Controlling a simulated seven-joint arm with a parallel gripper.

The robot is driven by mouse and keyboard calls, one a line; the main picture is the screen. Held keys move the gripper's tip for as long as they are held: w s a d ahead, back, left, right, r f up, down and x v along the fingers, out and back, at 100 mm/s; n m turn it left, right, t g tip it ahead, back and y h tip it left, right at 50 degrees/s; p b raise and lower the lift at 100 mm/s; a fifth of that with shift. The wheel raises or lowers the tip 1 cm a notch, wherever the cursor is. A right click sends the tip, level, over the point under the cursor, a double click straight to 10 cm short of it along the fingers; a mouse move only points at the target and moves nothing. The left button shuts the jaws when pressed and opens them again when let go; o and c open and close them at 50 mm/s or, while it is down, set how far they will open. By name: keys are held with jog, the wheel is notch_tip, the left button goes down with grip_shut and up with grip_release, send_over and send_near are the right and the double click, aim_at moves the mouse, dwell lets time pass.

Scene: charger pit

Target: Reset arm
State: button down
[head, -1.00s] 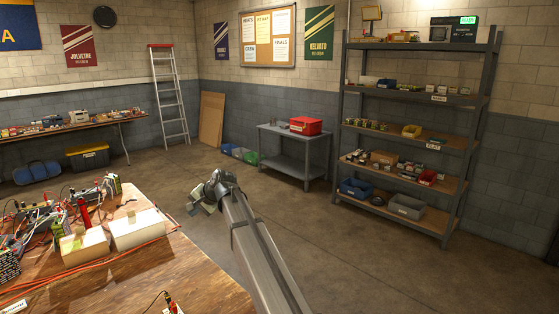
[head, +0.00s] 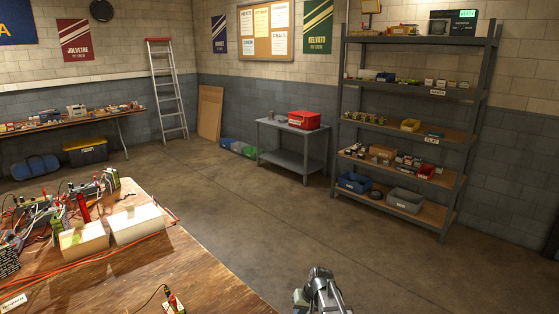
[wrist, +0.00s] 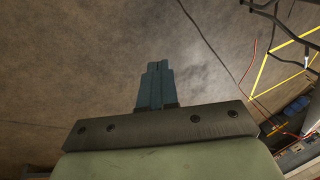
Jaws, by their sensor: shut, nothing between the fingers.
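My gripper shows in the wrist view (wrist: 155,85). Its two dark blue-grey fingers are together, with nothing between them, and bare concrete floor lies beyond. In the head view, part of my arm shows at the bottom edge, right of the wooden workbench (head: 185,262) and over open floor. The fingertips cannot be made out there.
The workbench at lower left bears two cream boxes (head: 136,224), red and black cables, and electronics. A grey cart (head: 285,150) with a red toolbox (head: 304,120) and a tall shelf unit (head: 410,135) stand behind. The floor (head: 260,215) between is clear.

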jog(key=s+d+f+g+h, duration=0.1)
jog(key=s+d+f+g, duration=0.15)
jog(key=s+f, duration=0.75)
jog(key=s+d+f+g+h, duration=0.1)
jog(key=s+d+f+g, duration=0.15)
jog(key=s+f, duration=0.75)
jog(key=s+d+f+g, duration=0.1)
jog(key=s+d, duration=0.1)
jog(key=s, duration=1.2)
jog(key=s+d+f+m+g+h, duration=0.1)
jog(key=s+d+g, duration=0.1)
jog(key=s, duration=1.1)
jog(key=shift+s+d+f+h, duration=0.3)
jog(key=shift+s+d, duration=0.1)
jog(key=shift+d, duration=0.15)
